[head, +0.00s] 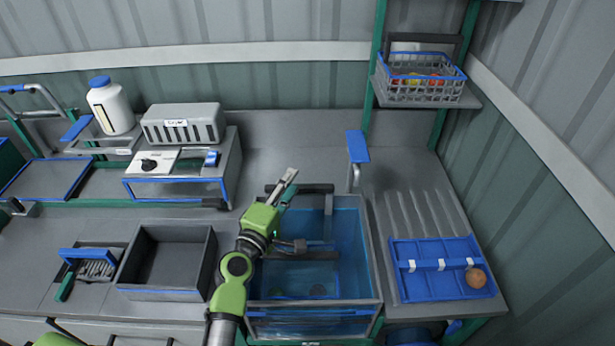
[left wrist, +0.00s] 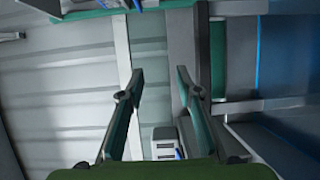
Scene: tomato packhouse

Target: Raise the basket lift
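The blue water tank (head: 352,240) stands in the middle of the bench. A dark horizontal bar (head: 318,188) with a strip running down into the tank lies at its back edge; it looks like the basket lift, low down. My left gripper (head: 289,179) is over the tank's back left part, its fingertips close to the bar in the picture; touching or apart, I cannot tell. In the left wrist view its fingers (left wrist: 157,80) are apart with nothing between them. A dark bar (left wrist: 217,60) shows beside the right finger there. My right gripper is out of view.
A tap with a blue paddle (head: 357,147) rises behind the tank. A blue tray (head: 425,282) with a round orange-brown item lies to the right. A grey bin (head: 133,268) stands to the left. A wire basket (head: 415,95) is on the high shelf.

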